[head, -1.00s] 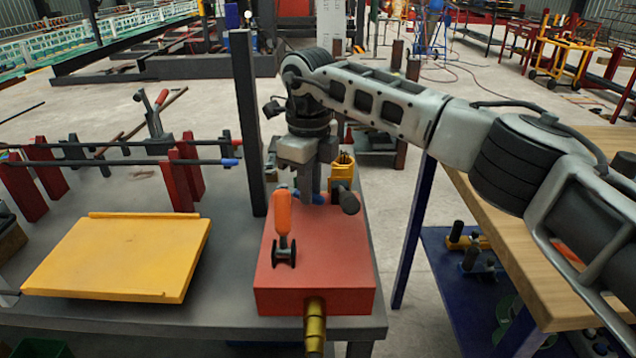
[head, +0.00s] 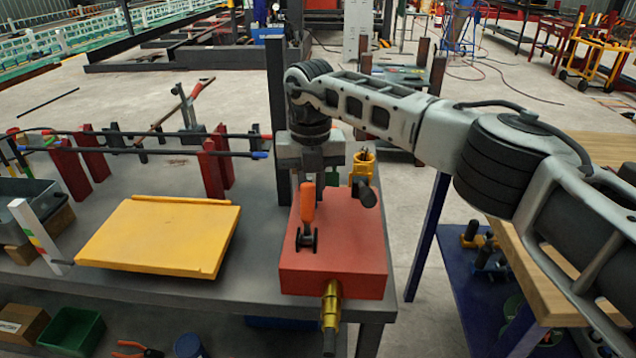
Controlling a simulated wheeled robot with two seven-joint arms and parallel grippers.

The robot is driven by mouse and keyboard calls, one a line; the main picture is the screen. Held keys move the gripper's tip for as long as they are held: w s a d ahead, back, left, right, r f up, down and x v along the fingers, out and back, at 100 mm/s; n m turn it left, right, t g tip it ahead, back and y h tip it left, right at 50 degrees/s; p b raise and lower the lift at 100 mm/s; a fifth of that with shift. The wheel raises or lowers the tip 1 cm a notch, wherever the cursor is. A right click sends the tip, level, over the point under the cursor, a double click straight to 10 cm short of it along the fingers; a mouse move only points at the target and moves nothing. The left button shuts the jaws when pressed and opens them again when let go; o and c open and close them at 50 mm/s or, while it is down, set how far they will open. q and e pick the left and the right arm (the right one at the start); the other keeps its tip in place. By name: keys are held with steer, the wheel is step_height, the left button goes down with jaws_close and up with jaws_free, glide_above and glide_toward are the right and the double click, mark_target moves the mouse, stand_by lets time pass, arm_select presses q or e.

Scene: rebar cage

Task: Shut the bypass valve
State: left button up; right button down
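A red block (head: 335,262) sits at the right end of the grey table. On its top stands a lever with an upright orange handle (head: 307,203) and a black base (head: 306,239). A brass fitting (head: 331,302) sticks out of the block's front, and a black knob (head: 367,197) is at its back right. Which of these is the bypass valve is not marked. My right gripper (head: 318,182) points down over the back of the block, behind the orange handle, which partly hides it. I cannot tell its opening or whether it touches anything. My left gripper is not in view.
A dark post (head: 277,100) stands close behind the gripper. A yellow part (head: 362,165) is at the block's back right. A yellow plate (head: 160,236) lies to the left, with red stands and bars (head: 211,168) behind it. A wooden-topped table (head: 540,270) is at right.

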steer(key=shift+a+r+m, duration=0.1)
steer(key=shift+a+m, duration=0.25)
steer(key=shift+m, duration=0.35)
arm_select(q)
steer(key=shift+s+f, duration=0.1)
arm_select(e)
steer(key=shift+a+m, duration=0.1)
steer(key=shift+m, duration=0.2)
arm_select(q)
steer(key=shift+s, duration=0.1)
arm_select(e)
steer(key=shift+w, duration=0.1)
steer(key=c, duration=1.4)
jaws_free()
steer(key=shift+o, duration=0.2)
arm_select(q)
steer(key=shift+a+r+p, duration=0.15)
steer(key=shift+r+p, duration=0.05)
steer(key=shift+p, duration=0.65)
arm_select(e)
step_height(320, 180, up, 16)
